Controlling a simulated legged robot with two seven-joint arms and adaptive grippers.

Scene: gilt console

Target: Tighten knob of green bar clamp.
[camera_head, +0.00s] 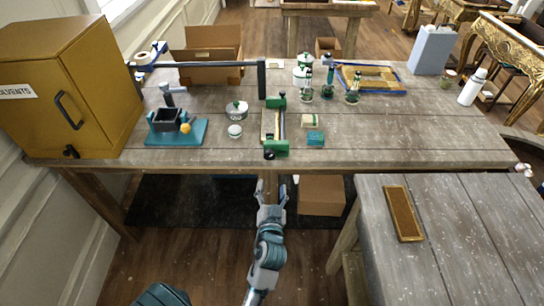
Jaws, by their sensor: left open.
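The green bar clamp (277,148) lies near the front edge of the wooden workbench, its bar running front to back. It has a green jaw at each end, with a pale wooden piece (268,124) beside the bar between them. A small dark knob (268,155) shows at its front end, by the bench edge. My left gripper (271,188) is open and empty, in front of the bench edge and below the clamp in the picture. It is apart from the knob, with its fingers pointing towards the bench. My right gripper is not in view.
A yellow cabinet (84,95) stands at the bench's left end. A lower table (450,230) is at right.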

